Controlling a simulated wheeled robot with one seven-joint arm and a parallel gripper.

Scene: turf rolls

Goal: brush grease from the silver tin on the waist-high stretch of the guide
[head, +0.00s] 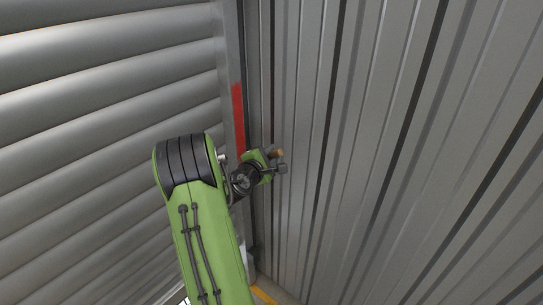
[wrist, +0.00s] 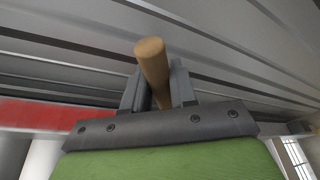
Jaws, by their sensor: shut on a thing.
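My gripper (head: 277,161) is shut on a round wooden handle (wrist: 151,62), which I take to be the brush. Its end also shows as a small tan spot in the head view (head: 278,153). The brush's bristles are hidden. The guide (head: 226,45) is a grey upright rail along the edge of the slatted shutter. A red stretch (head: 238,118) is marked on it, and it also shows in the wrist view (wrist: 45,113). My gripper is just right of the red stretch's lower end in the head view; I cannot tell whether the brush touches the guide. No silver tin is visible.
The slatted shutter (head: 100,90) fills the left. A ribbed metal wall (head: 400,150) fills the right, close to my gripper. A pale object (head: 244,258) and a yellow floor line (head: 263,295) show low down, partly behind my arm.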

